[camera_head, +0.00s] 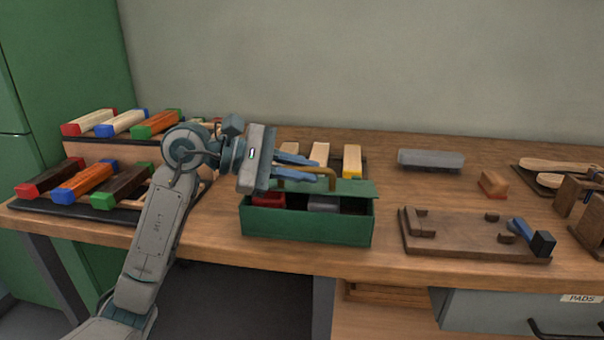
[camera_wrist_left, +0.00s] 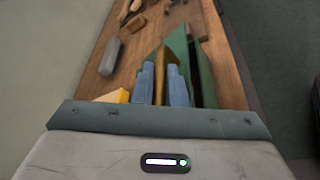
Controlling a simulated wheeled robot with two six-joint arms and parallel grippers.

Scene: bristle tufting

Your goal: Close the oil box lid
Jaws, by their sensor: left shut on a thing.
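The green oil box (camera_head: 308,229) stands on the workbench near its front edge. Its green lid (camera_head: 356,188) is raised at the back, leaving the front of the box open; red and grey items show inside. The lid has a brass-coloured handle (camera_head: 331,179). My left gripper (camera_head: 317,172) is shut on this handle from the left. In the left wrist view the blue fingers (camera_wrist_left: 163,82) sit on both sides of the handle, with the lid (camera_wrist_left: 178,42) just beyond. My right gripper is not in view.
Coloured-end wooden blocks lie on a stepped rack (camera_head: 75,147) at left. Pale blocks (camera_head: 319,154) lie behind the box. A grey bar (camera_head: 431,160), a small brown block (camera_head: 493,183) and a wooden fixture (camera_head: 470,238) are to the right. Bare bench lies between box and fixture.

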